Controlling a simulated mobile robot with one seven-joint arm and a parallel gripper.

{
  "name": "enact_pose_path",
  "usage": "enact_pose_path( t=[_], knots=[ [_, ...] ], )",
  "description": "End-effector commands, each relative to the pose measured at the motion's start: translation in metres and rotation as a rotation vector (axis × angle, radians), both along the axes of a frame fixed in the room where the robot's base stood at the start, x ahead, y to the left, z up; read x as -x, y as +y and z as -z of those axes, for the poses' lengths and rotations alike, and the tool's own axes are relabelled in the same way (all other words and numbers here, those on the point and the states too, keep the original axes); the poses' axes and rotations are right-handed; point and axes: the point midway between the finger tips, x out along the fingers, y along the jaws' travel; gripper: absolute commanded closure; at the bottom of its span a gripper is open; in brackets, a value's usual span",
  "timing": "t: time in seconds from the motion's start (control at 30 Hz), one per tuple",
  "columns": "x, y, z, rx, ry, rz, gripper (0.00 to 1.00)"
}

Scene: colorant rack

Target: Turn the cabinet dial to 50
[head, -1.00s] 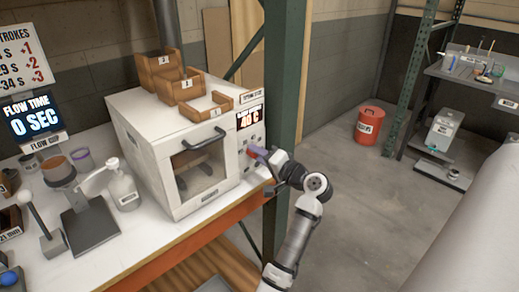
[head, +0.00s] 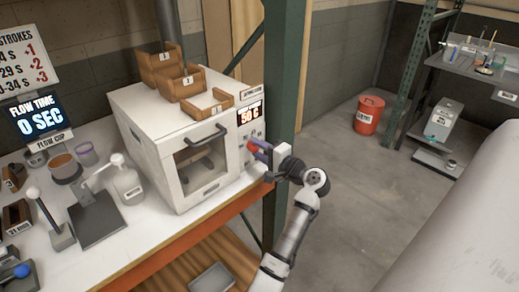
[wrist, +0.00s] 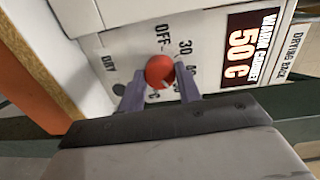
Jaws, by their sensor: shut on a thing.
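The white cabinet (head: 190,150) stands on the workbench with a windowed door on its front. Its control panel is at the right of that front. The display (head: 250,115) reads 50 C, and it also reads 50 C in the wrist view (wrist: 243,52). The red dial (wrist: 160,70) sits on the panel among printed marks, with OFF and 30 readable and others partly hidden. My gripper (wrist: 160,88) is shut on the dial, one purple finger on each side. In the head view my gripper (head: 260,148) reaches the panel from the right.
A green rack post (head: 284,70) stands close to the right of the cabinet. Wooden bins (head: 180,84) sit on top of the cabinet. A pump bottle (head: 127,182) and flow cup gear stand at left. Floor to the right is open, with a red bin (head: 369,115) farther back.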

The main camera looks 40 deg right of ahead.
Motion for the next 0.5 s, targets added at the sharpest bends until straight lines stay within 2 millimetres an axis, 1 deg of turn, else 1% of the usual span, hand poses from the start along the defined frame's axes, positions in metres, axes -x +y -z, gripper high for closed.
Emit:
enact_pose_path(
  t=[0.17,0.2,0.33,0.5],
  knots=[
    [0.0006,-0.0006,0.0010,-0.002,0.001,0.001,0.89],
    [0.0007,-0.0006,0.0010,-0.002,0.001,0.001,0.62],
    [0.0005,-0.0005,0.0007,-0.002,0.001,0.001,0.45],
    [0.0003,-0.0003,0.0003,0.000,0.000,0.001,0.44]
  ],
)
